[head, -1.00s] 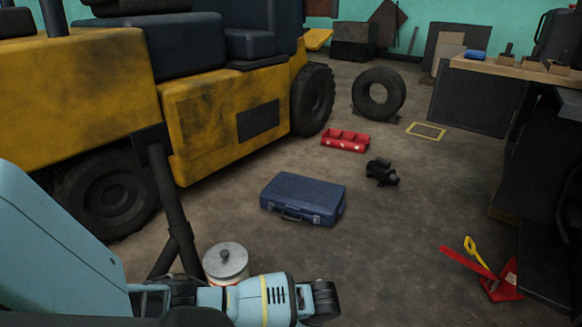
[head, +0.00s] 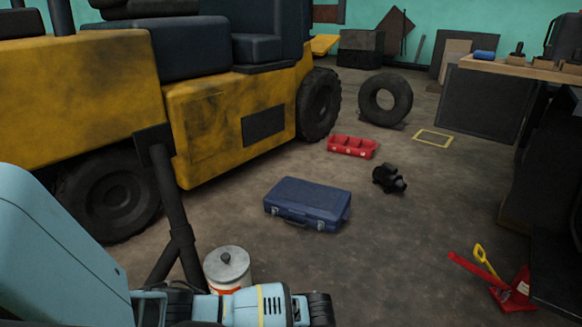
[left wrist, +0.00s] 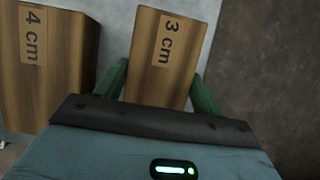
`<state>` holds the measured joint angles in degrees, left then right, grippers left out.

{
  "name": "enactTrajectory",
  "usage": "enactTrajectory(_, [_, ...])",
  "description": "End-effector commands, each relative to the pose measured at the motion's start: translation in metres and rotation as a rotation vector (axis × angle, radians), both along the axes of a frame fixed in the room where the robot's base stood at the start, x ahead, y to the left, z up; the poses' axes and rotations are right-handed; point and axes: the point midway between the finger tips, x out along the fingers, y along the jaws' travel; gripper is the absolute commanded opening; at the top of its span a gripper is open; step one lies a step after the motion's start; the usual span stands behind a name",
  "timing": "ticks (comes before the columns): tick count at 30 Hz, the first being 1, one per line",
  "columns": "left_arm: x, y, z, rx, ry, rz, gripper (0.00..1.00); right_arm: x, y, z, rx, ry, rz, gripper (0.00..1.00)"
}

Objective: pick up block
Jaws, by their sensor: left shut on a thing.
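In the left wrist view a wooden block labelled "3 cm" (left wrist: 165,60) stands between the two green fingers of my left gripper (left wrist: 162,88). The fingers are shut on its sides. A wider wooden block labelled "4 cm" (left wrist: 50,65) stands just to its left, apart from it. In the head view my left arm comes in at the lower left, and its fingers and the blocks are out of sight below the frame. My right gripper shows in neither view.
A blue case (head: 307,203) lies on the floor ahead, with a red tray (head: 351,147) and a small black object (head: 389,178) beyond. A lidded white canister (head: 228,268) stands beside my left arm. The yellow forklift (head: 235,120) fills the left.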

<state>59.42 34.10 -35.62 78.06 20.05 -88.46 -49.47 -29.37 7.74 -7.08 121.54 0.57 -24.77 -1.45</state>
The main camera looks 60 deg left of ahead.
Motion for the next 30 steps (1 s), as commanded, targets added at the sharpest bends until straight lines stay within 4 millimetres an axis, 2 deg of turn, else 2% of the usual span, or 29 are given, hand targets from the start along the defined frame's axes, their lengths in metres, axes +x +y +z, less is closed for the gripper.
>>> enactTrajectory(11, [0.001, 0.000, 0.006, -0.001, -0.001, 0.000, 0.41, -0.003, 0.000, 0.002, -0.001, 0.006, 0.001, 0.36])
enactTrajectory(20, [0.001, 0.000, 0.040, -0.001, -0.004, 0.001, 0.41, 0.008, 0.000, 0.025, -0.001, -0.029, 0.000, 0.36])
enactTrajectory(30, [-0.054, -0.035, 0.044, -0.003, 0.000, -0.002, 0.41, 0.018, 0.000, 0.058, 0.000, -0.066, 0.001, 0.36])
